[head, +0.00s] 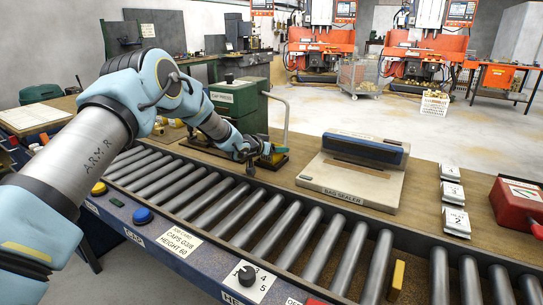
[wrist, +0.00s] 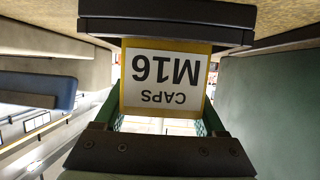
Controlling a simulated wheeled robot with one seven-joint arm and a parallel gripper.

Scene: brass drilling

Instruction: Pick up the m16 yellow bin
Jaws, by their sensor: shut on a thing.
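The M16 yellow bin (wrist: 166,84) fills the middle of the wrist view, with a white label reading "CAPS M16" upside down. My gripper (wrist: 163,95) is shut on it, with one dark jaw above and one below in that view. In the head view my gripper (head: 250,150) is low over the bench behind the roller conveyor, left of the bag sealer. Small yellow parts (head: 273,157) show beside it there, but the bin is too small and covered to make out clearly. I cannot tell whether the bin touches the bench.
The bag sealer (head: 352,178) stands just right of my gripper. A green press-like machine (head: 238,103) with a bent metal handle stands close behind. The roller conveyor (head: 235,215) runs along the front. A red box (head: 518,205) and number cards (head: 453,195) sit at right.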

